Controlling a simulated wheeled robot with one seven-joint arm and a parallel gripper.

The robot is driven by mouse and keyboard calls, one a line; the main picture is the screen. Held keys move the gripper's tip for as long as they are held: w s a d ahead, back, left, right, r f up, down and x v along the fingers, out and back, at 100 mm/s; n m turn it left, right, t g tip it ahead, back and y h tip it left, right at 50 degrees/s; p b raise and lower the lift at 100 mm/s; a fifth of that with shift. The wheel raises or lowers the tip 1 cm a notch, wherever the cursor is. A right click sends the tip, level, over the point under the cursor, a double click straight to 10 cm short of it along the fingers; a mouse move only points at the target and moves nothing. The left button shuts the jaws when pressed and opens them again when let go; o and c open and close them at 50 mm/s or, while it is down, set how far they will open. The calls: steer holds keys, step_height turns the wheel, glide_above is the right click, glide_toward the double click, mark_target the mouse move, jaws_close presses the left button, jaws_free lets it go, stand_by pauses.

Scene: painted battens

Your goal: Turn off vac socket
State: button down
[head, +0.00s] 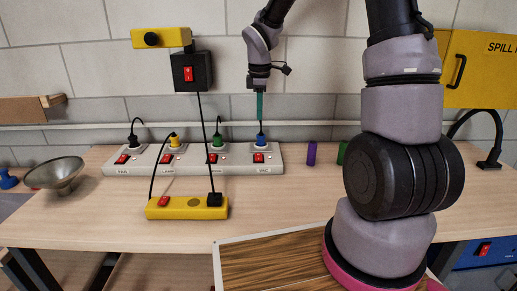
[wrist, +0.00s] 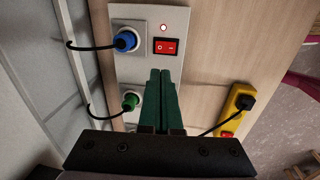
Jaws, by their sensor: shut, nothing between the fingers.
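A long light-grey power strip (head: 190,161) lies on the bench against the wall, with several sockets, each with a red rocker switch. The rightmost socket holds a blue plug (head: 261,140), and its red switch (head: 259,158) sits just below it; the label there is too small to read surely. In the wrist view this switch (wrist: 166,46) lies beside the blue plug (wrist: 126,40), with a lit red indicator near it. My gripper (head: 260,118) points down above the strip's right end, green fingers closed together and empty. In the wrist view the fingertips (wrist: 160,72) appear just short of the switch.
A green plug (wrist: 130,101) sits in the neighbouring socket. A yellow power block (head: 187,208) with a black plug lies in front of the strip. A black switch box (head: 191,71) hangs at the wall. A metal bowl (head: 56,175) stands left; a purple cylinder (head: 311,153) stands right.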

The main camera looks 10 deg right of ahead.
mark_target(259, 154)
steer(key=shift+w+a+f, duration=0.15)
steer(key=shift+f, duration=0.25)
steer(key=f, duration=0.4)
steer(key=w+f, duration=0.1)
steer(key=f, duration=0.8)
steer(key=shift+w+d+f, duration=0.2)
steer(key=shift+w+f, duration=0.15)
steer(key=shift+f, duration=0.05)
